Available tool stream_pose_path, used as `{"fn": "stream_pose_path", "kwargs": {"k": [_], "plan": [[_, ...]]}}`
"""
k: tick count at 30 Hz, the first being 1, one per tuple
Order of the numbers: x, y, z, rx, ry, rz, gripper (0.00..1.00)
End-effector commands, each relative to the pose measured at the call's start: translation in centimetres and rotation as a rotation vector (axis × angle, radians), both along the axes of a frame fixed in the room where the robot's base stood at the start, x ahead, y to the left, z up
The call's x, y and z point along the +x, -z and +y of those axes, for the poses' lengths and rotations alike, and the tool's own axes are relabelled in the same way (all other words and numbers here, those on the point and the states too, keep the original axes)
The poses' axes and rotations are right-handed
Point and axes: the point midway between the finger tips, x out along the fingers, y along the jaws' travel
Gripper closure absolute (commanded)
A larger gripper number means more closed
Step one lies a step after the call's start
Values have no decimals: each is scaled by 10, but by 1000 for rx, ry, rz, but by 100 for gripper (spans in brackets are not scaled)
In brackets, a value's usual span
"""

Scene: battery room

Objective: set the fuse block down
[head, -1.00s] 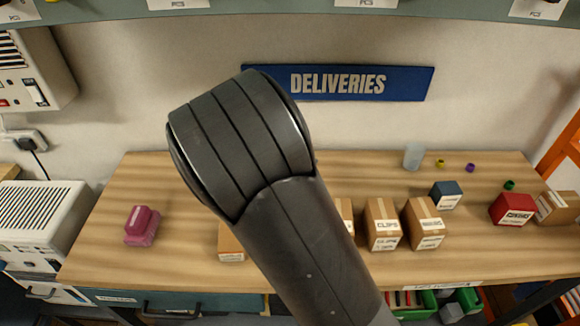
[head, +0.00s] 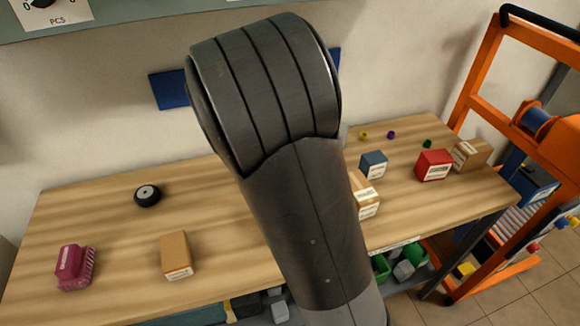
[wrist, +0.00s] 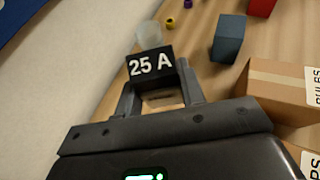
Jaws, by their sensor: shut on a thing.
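The fuse block (wrist: 150,64) is a small black block with white "25 A" lettering in the wrist view. My gripper (wrist: 158,84) is shut on it, with a grey finger on either side. The wooden bench top (head: 225,215) lies beyond and below it; I cannot tell whether the block touches the wood. In the head view my own arm hides the gripper and the block.
A translucent cup (wrist: 148,33) stands just beyond the block. A blue box (wrist: 229,38) and cardboard boxes (wrist: 275,88) are to its right. A red box (head: 434,165) is farther right. A black wheel (head: 147,195), carton (head: 176,256) and magenta object (head: 75,267) stand left, with bare wood between.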

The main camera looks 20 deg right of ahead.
Motion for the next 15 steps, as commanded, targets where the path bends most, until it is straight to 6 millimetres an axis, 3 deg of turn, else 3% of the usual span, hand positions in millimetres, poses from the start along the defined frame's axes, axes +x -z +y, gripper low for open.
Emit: {"fn": "stream_pose_path", "kwargs": {"k": [3, 7, 11, 15], "plan": [[-10, -1, -32, -1, 84, 0, 88], [-16, 0, -48, -1, 129, 1, 88], [-10, 7, -42, -2, 139, 3, 88], [6, 23, -21, -3, 137, 3, 88]]}}
